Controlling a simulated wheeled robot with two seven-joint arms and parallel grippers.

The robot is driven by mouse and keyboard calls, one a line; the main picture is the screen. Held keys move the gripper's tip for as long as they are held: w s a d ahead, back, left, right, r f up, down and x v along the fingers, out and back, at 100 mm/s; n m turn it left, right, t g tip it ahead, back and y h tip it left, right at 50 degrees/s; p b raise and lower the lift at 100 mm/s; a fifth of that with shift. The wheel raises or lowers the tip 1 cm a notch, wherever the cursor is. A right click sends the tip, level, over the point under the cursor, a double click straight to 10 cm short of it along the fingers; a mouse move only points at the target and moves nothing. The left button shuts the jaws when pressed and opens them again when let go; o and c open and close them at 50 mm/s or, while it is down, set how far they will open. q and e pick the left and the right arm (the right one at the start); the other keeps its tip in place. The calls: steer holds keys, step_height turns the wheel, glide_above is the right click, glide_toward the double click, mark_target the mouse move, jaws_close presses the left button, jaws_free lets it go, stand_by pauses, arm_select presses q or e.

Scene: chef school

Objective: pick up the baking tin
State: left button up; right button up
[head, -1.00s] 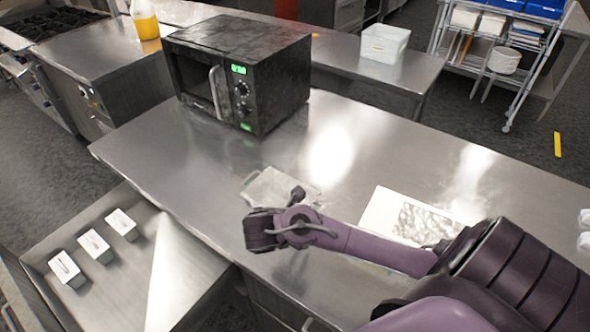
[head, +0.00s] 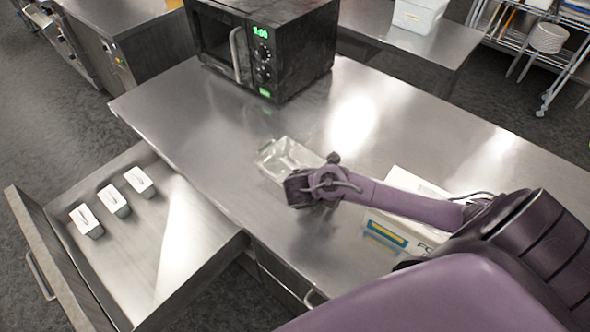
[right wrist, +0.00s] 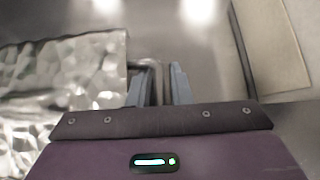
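The baking tin (head: 272,163) is a shiny, shallow silver-grey tray lying on the steel counter, beyond the end of my right arm in the head view. In the right wrist view the tin (right wrist: 65,75) shows crinkled metal filling the left side. In the head view the right gripper (head: 300,190) hides the tin's near corner. I cannot tell if they touch. My left gripper is out of view.
A black microwave (head: 290,60) stands at the back of the counter. A white box or book (head: 405,182) lies right of the tin, partly behind my arm. An open drawer (head: 145,245) at front left holds three small white boxes. The counter left of the tin is clear.

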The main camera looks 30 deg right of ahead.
jaws_close()
steer(key=shift+r, duration=0.1)
stand_by(0.3)
